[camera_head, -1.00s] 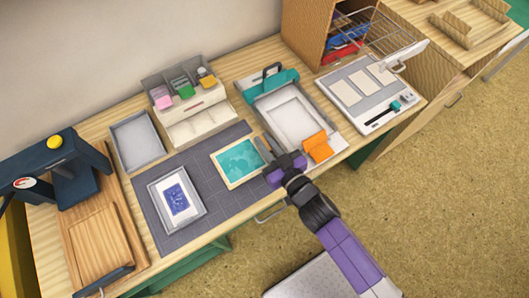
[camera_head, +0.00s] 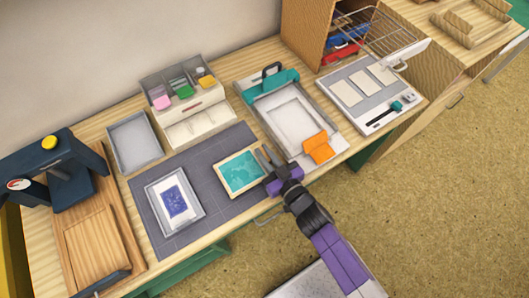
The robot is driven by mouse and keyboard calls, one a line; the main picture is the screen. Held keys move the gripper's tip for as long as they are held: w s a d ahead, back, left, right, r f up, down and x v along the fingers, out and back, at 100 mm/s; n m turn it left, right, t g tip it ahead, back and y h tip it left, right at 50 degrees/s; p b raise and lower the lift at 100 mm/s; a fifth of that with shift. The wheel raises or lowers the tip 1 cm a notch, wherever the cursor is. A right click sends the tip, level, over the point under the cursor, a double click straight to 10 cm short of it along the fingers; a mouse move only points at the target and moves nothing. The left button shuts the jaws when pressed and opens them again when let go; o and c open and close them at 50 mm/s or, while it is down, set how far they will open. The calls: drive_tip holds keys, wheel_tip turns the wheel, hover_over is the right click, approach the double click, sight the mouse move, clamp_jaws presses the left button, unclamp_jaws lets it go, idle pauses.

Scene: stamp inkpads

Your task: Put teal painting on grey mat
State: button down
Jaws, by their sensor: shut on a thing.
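The teal painting (camera_head: 240,172) has a teal picture in a pale wooden frame. It is at the right end of the grey mat (camera_head: 208,143), over or on its surface; I cannot tell whether it touches the mat. My gripper (camera_head: 266,159) comes in from the lower right. It is shut on the painting's right frame edge. The fingers hide part of that edge.
A grey tray with a blue print (camera_head: 153,190) lies on the mat's left part. A white tray with an orange piece (camera_head: 318,148) is right of my gripper. A small drawer unit (camera_head: 193,121) stands behind the mat.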

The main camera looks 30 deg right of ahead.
drive_tip(key=shift+f+b, duration=0.3)
drive_tip(key=shift+f, duration=0.15)
drive_tip(key=c, duration=1.5)
unclamp_jaws()
drive_tip(key=shift+o, duration=0.2)
drive_tip(key=shift+r, duration=0.1)
drive_tip(key=shift+r+p, duration=0.2)
drive_tip(key=shift+p, duration=0.1)
drive_tip(key=s, duration=0.3)
drive_tip(key=s+r, duration=0.1)
drive_tip(key=s, duration=0.3)
drive_tip(key=s+r+b, duration=0.1)
drive_tip(key=s, duration=0.3)
drive_tip(key=shift+r, duration=0.1)
drive_tip(key=shift+s+r, duration=0.15)
drive_tip(key=shift+s, duration=0.3)
